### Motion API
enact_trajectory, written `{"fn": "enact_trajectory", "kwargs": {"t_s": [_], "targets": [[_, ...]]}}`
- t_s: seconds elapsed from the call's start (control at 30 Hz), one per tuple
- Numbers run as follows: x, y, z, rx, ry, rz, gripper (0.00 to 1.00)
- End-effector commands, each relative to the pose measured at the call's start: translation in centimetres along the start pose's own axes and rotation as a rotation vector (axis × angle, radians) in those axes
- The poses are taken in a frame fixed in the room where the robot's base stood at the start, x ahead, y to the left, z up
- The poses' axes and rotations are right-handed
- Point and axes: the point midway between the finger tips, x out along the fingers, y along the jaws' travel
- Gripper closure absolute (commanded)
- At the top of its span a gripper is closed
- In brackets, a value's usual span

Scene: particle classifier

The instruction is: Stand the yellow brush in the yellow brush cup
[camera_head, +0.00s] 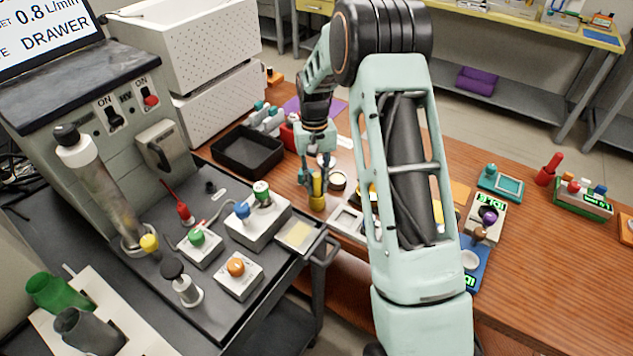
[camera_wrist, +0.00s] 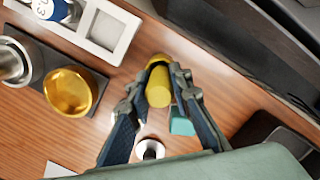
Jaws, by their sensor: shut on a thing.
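My gripper (camera_head: 317,180) is above the wooden bench, near its edge by the grey cart. It is shut on the yellow brush (camera_wrist: 158,88), a thick yellow cylinder between the fingers in the wrist view. In the head view the yellow piece (camera_head: 318,185) stands roughly upright below my fingers. A darker yellow part (camera_head: 317,203) shows right beneath it. I cannot tell whether this is the yellow brush cup or part of the brush, nor whether the brush is inside a cup. The bristles are not clear.
In the wrist view a gold bowl (camera_wrist: 72,93) and a metal cup (camera_wrist: 14,62) stand left of my fingers. A teal object (camera_wrist: 181,122) is close by the right finger. In the head view a black tray (camera_head: 247,151) lies left of my gripper.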

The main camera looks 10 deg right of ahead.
Motion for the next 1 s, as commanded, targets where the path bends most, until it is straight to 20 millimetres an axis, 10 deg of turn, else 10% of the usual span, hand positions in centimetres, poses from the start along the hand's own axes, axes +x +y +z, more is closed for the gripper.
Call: {"fn": "enact_trajectory", "kwargs": {"t_s": [0.27,0.67,1.0], "targets": [[0.2,0.0,0.0,0.000,0.000,0.000,0.60],[-0.8,0.0,-0.1,0.000,0.002,0.000,0.60],[-7.6,0.0,-0.1,0.000,0.004,0.000,0.60]]}}
